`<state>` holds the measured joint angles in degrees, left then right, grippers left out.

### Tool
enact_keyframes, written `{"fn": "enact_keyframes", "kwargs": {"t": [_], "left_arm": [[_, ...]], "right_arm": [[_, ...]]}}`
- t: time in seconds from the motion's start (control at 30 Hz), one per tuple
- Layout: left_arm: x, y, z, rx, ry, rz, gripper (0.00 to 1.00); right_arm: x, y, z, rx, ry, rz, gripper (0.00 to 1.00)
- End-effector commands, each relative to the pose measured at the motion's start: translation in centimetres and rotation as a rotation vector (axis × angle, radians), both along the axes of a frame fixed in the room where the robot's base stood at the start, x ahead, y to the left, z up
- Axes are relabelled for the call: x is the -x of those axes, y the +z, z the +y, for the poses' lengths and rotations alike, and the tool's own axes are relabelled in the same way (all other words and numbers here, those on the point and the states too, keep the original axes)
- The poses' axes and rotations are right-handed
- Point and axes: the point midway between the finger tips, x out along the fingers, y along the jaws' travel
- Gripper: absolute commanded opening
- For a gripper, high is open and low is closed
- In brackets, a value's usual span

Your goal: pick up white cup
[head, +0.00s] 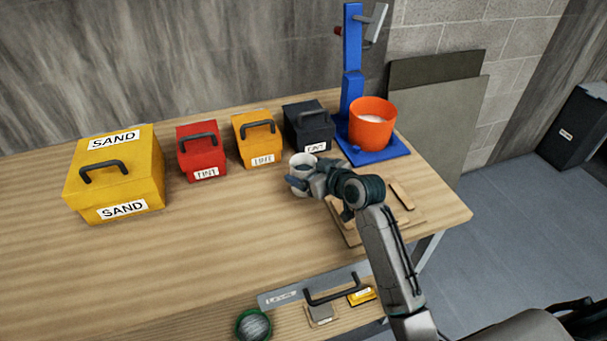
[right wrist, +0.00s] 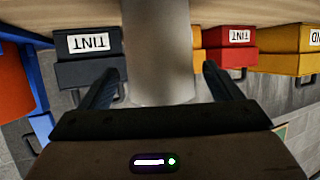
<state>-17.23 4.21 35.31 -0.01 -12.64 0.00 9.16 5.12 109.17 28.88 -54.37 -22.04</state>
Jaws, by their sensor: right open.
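The white cup (head: 301,160) stands on the wooden table in front of the black TINT box, partly hidden behind my right gripper. My right gripper (head: 298,181) is at the cup. In the right wrist view, the cup (right wrist: 158,50) appears as a pale cylinder between the two dark fingers of the right gripper (right wrist: 155,85). The fingers are apart, one on each side of the cup, with visible gaps. My left gripper is not in view.
Behind the cup stand a black box (head: 308,125), a yellow box (head: 258,138) and a red TINT box (head: 202,150). A large yellow SAND box (head: 115,172) is at left. An orange bucket (head: 371,125) sits on a blue stand (head: 372,156). The table's (head: 190,250) left front is clear.

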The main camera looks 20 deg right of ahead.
Motion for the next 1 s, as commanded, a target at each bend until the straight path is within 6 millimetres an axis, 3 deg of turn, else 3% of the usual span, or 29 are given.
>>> {"fn": "enact_keyframes", "kwargs": {"t": [0.13, 0.43, 0.73, 1.0], "left_arm": [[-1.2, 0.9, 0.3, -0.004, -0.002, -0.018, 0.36], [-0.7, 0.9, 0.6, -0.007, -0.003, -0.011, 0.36], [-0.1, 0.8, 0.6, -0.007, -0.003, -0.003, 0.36], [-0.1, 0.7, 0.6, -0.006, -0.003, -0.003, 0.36]], "right_arm": [[-1.5, -0.5, 0.6, -0.001, -0.001, 0.002, 0.85], [-1.9, -0.9, 0.8, 0.0, -0.001, 0.0, 0.85], [-1.9, -0.8, 0.8, 0.0, -0.001, -0.001, 0.3], [-1.9, -0.7, 0.8, 0.0, 0.0, -0.001, 0.3]]}}
